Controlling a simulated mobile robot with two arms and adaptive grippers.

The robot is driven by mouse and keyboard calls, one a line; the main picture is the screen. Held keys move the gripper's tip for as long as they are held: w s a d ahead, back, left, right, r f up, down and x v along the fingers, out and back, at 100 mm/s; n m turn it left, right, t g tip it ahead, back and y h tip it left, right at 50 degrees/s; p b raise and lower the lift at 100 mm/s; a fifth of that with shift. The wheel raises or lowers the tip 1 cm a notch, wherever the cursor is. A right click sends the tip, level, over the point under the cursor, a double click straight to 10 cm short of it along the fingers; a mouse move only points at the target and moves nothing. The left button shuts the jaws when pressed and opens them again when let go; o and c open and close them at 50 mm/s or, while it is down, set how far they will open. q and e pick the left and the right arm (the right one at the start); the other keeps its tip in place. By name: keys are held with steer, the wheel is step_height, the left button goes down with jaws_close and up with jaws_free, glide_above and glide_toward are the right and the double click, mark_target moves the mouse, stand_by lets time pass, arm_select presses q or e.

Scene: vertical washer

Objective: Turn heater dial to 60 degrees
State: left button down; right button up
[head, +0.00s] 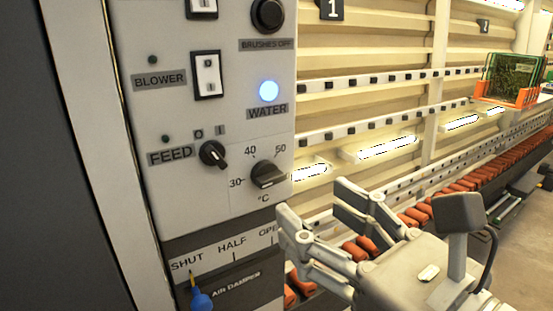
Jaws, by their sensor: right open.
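The heater dial (267,174) is a black knob on the lower right of the white control panel (222,120). The marks 30, 40 and 50 and a °C sign surround it; a 60 mark cannot be seen. I cannot tell for sure which mark its pointer faces. My right gripper (316,201) is open and empty, below and to the right of the dial, with its fingers apart and not touching it. My left gripper is not in view.
The FEED knob (212,154) is left of the dial. The WATER light (268,90) glows blue above. The air damper plate (222,262) with a blue-handled lever (200,299) lies below. A conveyor with red-orange blocks (418,213) runs behind the gripper.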

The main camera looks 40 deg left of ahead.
mark_target(274, 182)
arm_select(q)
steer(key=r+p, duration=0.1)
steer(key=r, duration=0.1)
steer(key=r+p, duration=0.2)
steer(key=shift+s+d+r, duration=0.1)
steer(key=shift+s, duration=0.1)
arm_select(e)
steer(key=x, duration=0.9)
steer(key=shift+s, duration=0.2)
steer(key=c, duration=1)
